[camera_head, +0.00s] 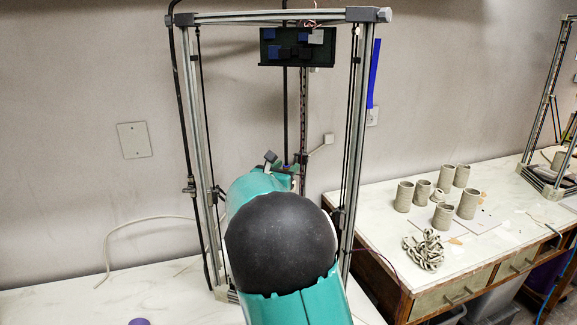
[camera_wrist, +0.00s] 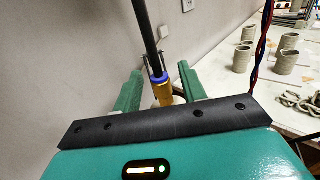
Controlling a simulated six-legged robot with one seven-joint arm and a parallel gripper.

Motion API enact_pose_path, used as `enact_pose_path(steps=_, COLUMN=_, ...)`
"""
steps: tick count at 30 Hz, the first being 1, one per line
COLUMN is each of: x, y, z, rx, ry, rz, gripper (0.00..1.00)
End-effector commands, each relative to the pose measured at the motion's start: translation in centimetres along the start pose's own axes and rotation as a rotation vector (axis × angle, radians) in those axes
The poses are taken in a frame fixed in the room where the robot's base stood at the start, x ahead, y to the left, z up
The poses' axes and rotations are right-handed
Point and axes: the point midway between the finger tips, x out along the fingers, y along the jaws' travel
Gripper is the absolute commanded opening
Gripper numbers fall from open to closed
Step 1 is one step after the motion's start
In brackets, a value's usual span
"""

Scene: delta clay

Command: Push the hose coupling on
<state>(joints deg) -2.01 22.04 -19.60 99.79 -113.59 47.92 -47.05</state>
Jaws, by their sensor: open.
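In the wrist view the black hose (camera_wrist: 145,28) comes down from the top to a blue ring (camera_wrist: 158,78) with a brass-coloured fitting (camera_wrist: 164,95) below it. Which of these is the coupling, and whether it is fully seated, I cannot tell. My gripper (camera_wrist: 160,68) is open, its two green fingers on either side of the hose end, with visible gaps to it. The fitting's lower end is hidden behind my gripper's body. In the head view my gripper (camera_head: 283,165) is inside the printer frame, and my arm hides most of the coupling area.
The metal printer frame (camera_head: 354,120) has uprights close on both sides of my arm. A dark control box (camera_head: 297,58) hangs at its top. Red and blue wires (camera_wrist: 262,45) run at the right of the wrist view. Several clay cups (camera_head: 404,197) stand on the right-hand table.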

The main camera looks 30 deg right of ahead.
Motion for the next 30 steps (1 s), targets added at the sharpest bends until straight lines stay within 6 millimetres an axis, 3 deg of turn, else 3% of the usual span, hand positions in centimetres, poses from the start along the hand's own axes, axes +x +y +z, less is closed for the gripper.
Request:
enact_pose_path(steps=9, x=-7.2, y=0.1, z=0.1, rx=0.002, ry=0.001, rz=0.004, gripper=0.41)
enact_pose_path(steps=15, x=-10.2, y=0.1, z=0.0, rx=0.002, ry=0.001, rz=0.002, gripper=0.41)
enact_pose_path(steps=30, x=-11.0, y=0.0, z=0.0, rx=0.000, ry=0.001, rz=0.000, gripper=0.41)
